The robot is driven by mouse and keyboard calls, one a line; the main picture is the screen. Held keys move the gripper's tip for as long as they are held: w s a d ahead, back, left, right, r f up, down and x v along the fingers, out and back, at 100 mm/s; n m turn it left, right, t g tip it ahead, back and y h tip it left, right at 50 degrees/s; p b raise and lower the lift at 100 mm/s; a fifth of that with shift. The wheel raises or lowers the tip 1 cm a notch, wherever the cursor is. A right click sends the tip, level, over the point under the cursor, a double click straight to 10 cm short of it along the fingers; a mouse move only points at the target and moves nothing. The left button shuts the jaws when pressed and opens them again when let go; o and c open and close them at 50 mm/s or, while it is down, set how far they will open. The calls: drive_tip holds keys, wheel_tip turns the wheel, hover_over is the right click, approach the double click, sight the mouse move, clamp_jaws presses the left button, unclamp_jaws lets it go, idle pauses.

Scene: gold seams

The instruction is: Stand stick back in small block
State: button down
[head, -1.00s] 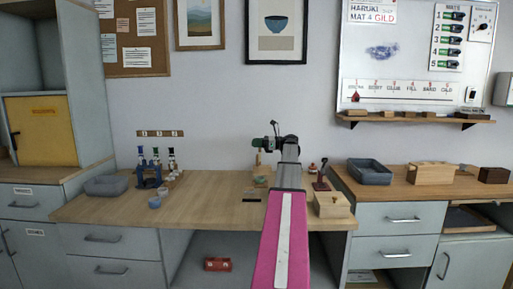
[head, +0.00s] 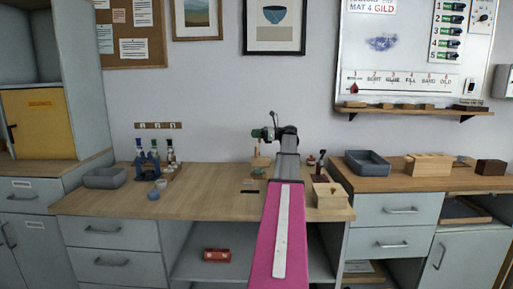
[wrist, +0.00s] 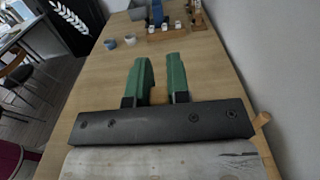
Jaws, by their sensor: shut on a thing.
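My gripper (head: 259,133) is at the end of my outstretched arm, above the back of the wooden table. Its green fingers are shut on a thin wooden stick (head: 257,149), which hangs below them in the head view. In the wrist view a bit of tan wood (wrist: 158,96) shows between the fingers (wrist: 160,62). A small pale wooden block (head: 260,161) is just under the stick. I cannot tell whether the stick touches it or is in it. My arm hides part of the table to the right.
A pale wooden box (head: 329,196) and a dark upright tool (head: 320,167) stand right of my arm. The table's middle left is clear.

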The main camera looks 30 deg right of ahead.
drive_tip(key=w+d, duration=1)
drive_tip(key=d, duration=0.1)
drive_tip(key=shift+w+a+f, duration=0.1)
drive_tip(key=shift+a+f, duration=0.05)
drive_tip(key=shift+f, duration=0.95)
drive_tip(key=shift+a+f, duration=0.15)
drive_tip(key=shift+f, duration=0.95)
drive_tip(key=shift+f, duration=2.9)
idle(1.4)
drive_tip(key=c, duration=1)
unclamp_jaws()
